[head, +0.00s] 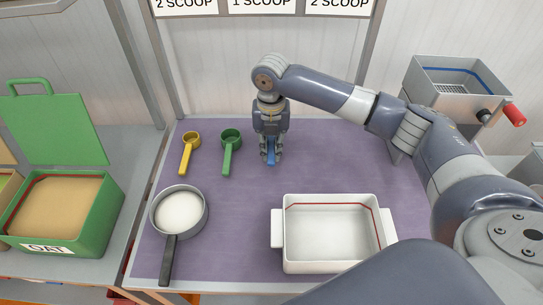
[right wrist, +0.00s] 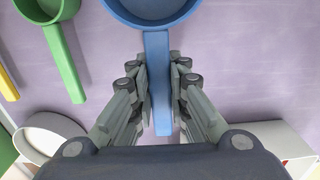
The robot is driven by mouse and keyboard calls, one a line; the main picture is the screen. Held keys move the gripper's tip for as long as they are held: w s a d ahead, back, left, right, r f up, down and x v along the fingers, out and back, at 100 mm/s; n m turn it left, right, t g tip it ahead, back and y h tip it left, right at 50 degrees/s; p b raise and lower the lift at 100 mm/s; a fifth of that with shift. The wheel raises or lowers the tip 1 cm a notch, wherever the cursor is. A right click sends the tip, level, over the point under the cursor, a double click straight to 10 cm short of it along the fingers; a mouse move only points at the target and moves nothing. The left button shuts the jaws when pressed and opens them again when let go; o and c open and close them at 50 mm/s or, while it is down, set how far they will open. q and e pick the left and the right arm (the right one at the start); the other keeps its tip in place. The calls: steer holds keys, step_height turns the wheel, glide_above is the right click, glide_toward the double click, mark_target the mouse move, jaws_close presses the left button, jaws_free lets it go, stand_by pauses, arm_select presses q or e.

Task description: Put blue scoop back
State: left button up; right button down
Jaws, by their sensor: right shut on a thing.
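The blue scoop (right wrist: 157,75) is between the fingers of my right gripper (right wrist: 158,90), which is shut on its handle. In the head view only a bit of the blue handle (head: 271,157) shows below my right gripper (head: 270,155); the cup is hidden behind the gripper. The scoop is at or just above the purple mat, and I cannot tell if it touches. It is to the right of the green scoop (head: 230,145), roughly level with it, and its handle points towards the front. My left gripper is not in view.
A yellow scoop (head: 189,145) lies left of the green one. A pan (head: 168,234) with white contents and a white dish (head: 333,268) stand nearer the front. A green oat box (head: 75,241) stands at the left. The purple mat (head: 330,150) is clear right of the gripper.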

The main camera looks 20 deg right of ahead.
steer(key=shift+f, duration=2.35)
steer(key=shift+f, duration=0.1)
steer(key=c, duration=1.6)
jaws_free()
steer(key=shift+o, duration=0.2)
step_height(320, 180, up, 12)
steer(key=shift+f+b, duration=0.25)
steer(key=shift+b, duration=0.25)
steer(key=shift+r, duration=0.4)
